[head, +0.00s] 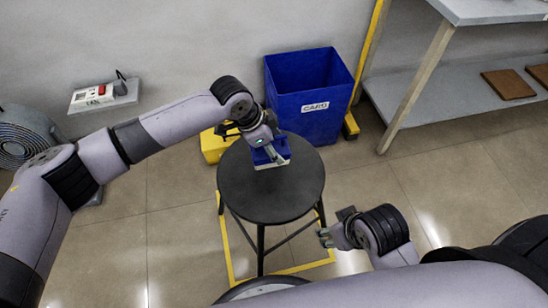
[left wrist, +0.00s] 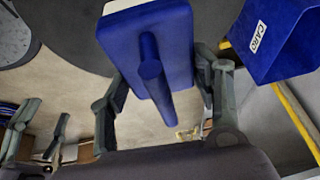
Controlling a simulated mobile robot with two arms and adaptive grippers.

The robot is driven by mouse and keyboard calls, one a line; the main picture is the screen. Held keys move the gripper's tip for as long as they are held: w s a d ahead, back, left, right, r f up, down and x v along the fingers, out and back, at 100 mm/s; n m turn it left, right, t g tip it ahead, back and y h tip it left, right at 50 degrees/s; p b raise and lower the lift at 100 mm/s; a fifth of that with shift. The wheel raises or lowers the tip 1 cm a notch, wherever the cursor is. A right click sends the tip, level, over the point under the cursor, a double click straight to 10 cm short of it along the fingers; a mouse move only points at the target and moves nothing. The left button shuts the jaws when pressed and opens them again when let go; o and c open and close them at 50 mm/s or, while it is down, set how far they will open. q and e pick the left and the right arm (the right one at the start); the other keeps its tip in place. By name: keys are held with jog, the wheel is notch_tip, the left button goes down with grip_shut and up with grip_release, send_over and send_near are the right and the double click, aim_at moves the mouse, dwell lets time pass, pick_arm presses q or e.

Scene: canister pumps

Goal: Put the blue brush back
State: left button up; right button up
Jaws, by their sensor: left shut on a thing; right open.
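The blue brush (head: 259,156) has a blue block, a blue handle and a pale bristle edge. It is in my left gripper (head: 268,150), over the seat of a round black stool (head: 270,200), near its far side. In the left wrist view the brush (left wrist: 145,50) fills the upper middle, with its handle pointing toward the palm and a finger on each side. I cannot tell whether the bristles touch the seat. My right gripper (head: 333,228) is open and empty, low to the right of the stool.
A blue bin labelled CARD (head: 310,85) stands behind the stool, with a yellow object (head: 214,146) beside it. A metal table with a lower shelf (head: 450,95) is at right. Yellow floor tape (head: 229,255) surrounds the stool. A fan (head: 22,135) is at far left.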

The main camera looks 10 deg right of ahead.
pick_arm(q)
notch_tip(320, 180, down, 5)
jog(key=shift+f+b, duration=0.15)
jog(key=shift+b, duration=0.55)
jog(key=shift+f, duration=0.2)
jog(key=o, duration=1.3)
jog(key=shift+f, duration=0.1)
jog(key=shift+o, duration=0.2)
